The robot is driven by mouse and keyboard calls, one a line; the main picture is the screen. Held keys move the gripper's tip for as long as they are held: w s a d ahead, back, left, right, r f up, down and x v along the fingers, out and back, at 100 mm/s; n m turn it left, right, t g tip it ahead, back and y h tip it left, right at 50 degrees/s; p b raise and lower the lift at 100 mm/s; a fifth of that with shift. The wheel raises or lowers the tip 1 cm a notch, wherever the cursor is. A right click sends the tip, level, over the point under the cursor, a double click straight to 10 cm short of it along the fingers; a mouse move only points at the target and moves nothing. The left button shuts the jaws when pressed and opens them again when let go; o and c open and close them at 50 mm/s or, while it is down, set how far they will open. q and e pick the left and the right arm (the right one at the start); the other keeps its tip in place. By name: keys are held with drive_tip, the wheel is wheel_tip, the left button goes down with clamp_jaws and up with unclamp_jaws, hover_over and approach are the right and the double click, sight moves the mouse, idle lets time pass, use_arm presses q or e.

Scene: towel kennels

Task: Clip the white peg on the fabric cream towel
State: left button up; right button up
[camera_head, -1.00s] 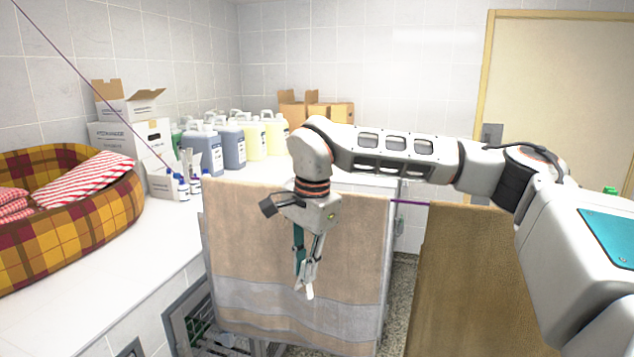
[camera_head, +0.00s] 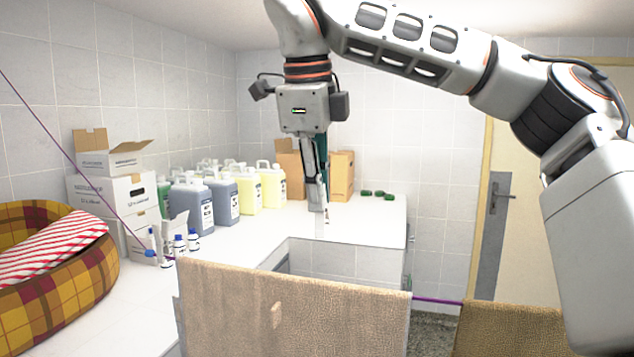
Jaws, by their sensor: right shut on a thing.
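The cream towel (camera_head: 345,315) hangs over the purple line at the lower middle, its top edge tilting slightly down to the right. My right gripper (camera_head: 323,195) points down above and beyond the towel's top edge in the picture, apart from it. It is shut on the white peg (camera_head: 327,215), of which only a small pale tip shows below the fingers. A small paler patch shows on the towel's front; I cannot tell what it is. My left gripper is not in view.
A browner towel (camera_head: 510,330) hangs at the right. The white counter (camera_head: 375,225) runs behind, with jugs (camera_head: 245,192), bottles (camera_head: 180,243), cardboard boxes (camera_head: 341,175) and small green items (camera_head: 378,194). A plaid pet bed (camera_head: 95,285) is at the left. The purple line (camera_head: 437,300) spans between the towels.

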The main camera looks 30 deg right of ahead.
sight(318, 229)
drive_tip(key=shift+w+d, duration=0.3)
drive_tip(key=shift+w, duration=0.15)
drive_tip(key=shift+s+a+f, duration=0.15)
drive_tip(key=shift+s+f, duration=0.05)
drive_tip(key=shift+f, duration=1.65)
wheel_tip(318, 229, down, 2)
drive_tip(key=shift+f, duration=0.5)
drive_tip(key=shift+f+b, duration=0.3)
drive_tip(key=shift+b, duration=0.05)
drive_tip(key=shift+f, duration=0.45)
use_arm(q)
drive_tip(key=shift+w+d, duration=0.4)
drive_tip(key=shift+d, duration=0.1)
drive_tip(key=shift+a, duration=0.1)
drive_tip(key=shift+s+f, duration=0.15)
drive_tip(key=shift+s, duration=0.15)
